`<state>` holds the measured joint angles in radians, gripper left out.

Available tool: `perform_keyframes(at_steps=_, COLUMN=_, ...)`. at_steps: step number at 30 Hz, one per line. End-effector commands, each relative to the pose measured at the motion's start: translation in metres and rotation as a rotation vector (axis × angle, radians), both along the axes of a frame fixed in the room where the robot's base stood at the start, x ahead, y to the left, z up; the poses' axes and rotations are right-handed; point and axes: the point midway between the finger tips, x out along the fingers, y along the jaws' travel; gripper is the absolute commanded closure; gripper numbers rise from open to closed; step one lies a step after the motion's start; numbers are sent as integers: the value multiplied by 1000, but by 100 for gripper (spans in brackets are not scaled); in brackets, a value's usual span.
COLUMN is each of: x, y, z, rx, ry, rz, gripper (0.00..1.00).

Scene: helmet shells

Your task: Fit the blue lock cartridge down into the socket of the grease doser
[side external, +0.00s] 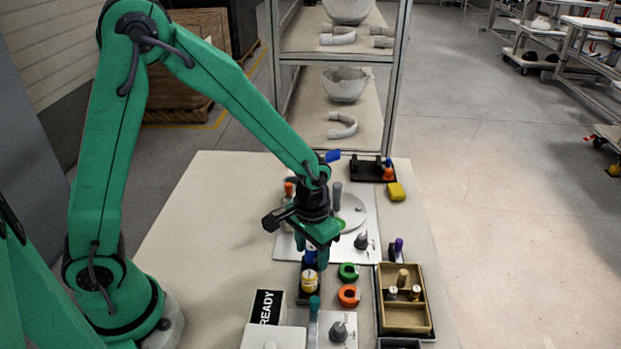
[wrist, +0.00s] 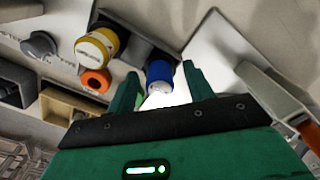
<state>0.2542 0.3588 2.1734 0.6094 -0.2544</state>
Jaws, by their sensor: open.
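The blue lock cartridge (wrist: 160,76) has a blue body and a pale end. In the wrist view it stands between the two green fingers of my open gripper (wrist: 162,82), in a dark holder (wrist: 135,38). I cannot tell whether the fingers touch it. In the side external view my gripper (side external: 318,254) is low over the holder, and the cartridge (side external: 310,257) is partly hidden by it. A yellow and white cartridge (side external: 309,281) stands beside it. I cannot tell for sure which fixture is the grease doser, and its socket is not clearly visible.
Green (side external: 348,271) and orange (side external: 349,295) rings lie right of the holder. A divided tray (side external: 430,300) holds small parts. A READY sign (side external: 267,306) and a grey knob (side external: 338,331) are in front. A yellow block (side external: 396,192) lies at the back right.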

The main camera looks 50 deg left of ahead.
Motion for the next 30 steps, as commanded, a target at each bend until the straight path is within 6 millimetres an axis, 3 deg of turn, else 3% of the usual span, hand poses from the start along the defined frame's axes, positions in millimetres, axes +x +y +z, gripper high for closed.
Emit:
perform_keyframes(at_steps=8, x=0, y=0, z=0, rx=0, ry=0, rz=0, gripper=48)
perform_keyframes(at_steps=15, x=0, y=0, z=0, rx=0, ry=0, rz=0, gripper=95)
perform_keyframes(at_steps=30, x=1, y=0, z=9, rx=-1, ry=-2, rz=0, gripper=97)
